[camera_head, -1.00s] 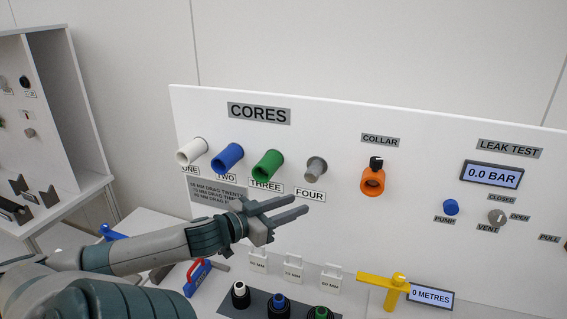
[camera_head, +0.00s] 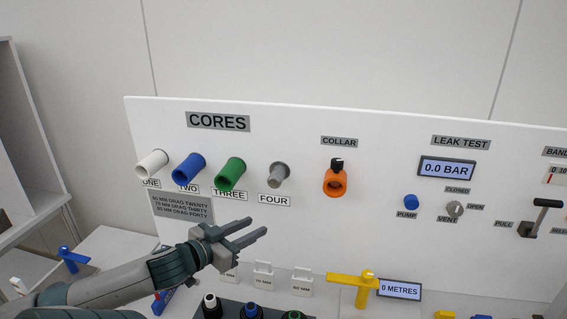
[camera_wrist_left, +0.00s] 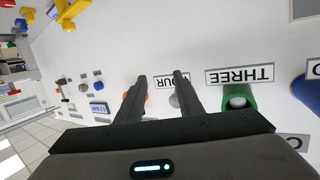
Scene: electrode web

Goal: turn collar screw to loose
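The collar (camera_head: 335,183) is an orange ring fitting on the white panel, under the COLLAR label. Its black screw knob (camera_head: 337,164) sits on top of it. My left gripper (camera_head: 253,230) is in front of the panel, below the FOUR label, left of and lower than the collar. Its two fingers are apart with nothing between them. In the left wrist view the fingers (camera_wrist_left: 160,82) are also spread, and the orange collar (camera_wrist_left: 126,95) is partly hidden behind one of them. My right gripper is in neither view.
White, blue (camera_head: 188,168), green (camera_head: 231,174) and grey (camera_head: 279,175) core ports stick out of the panel at left. A yellow handle (camera_head: 354,282) stands below the collar. The pump knob (camera_head: 411,201), vent knob (camera_head: 454,209) and pull lever (camera_head: 540,216) are at right.

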